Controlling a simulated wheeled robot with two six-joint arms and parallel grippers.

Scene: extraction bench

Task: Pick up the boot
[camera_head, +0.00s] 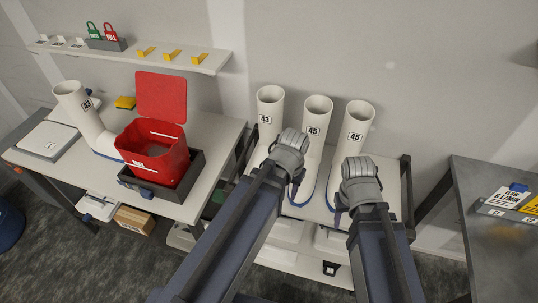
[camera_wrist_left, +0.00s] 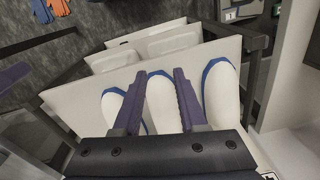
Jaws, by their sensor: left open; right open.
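Three white boots with blue soles stand in a row on a rack: one marked 43 (camera_head: 269,107), a middle one marked 45 (camera_head: 317,113) and a right one marked 45 (camera_head: 358,122). Another white boot marked 43 (camera_head: 82,108) stands on the left table. My left gripper (camera_head: 298,178) is over the rack, partly hiding the left and middle boots. In the left wrist view its open fingers (camera_wrist_left: 158,76) lie either side of a boot's foot (camera_wrist_left: 163,105); contact cannot be told. My right gripper (camera_head: 342,203) is open in front of the right boot, its fingers partly hidden.
The left table (camera_head: 215,128) holds a red open-lidded bin (camera_head: 150,155) in a dark tray, a yellow sponge (camera_head: 125,102) and a white plate (camera_head: 47,140). A wall shelf (camera_head: 140,58) hangs above. A metal bench (camera_head: 470,235) stands right. Rack posts (camera_head: 406,185) flank the boots.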

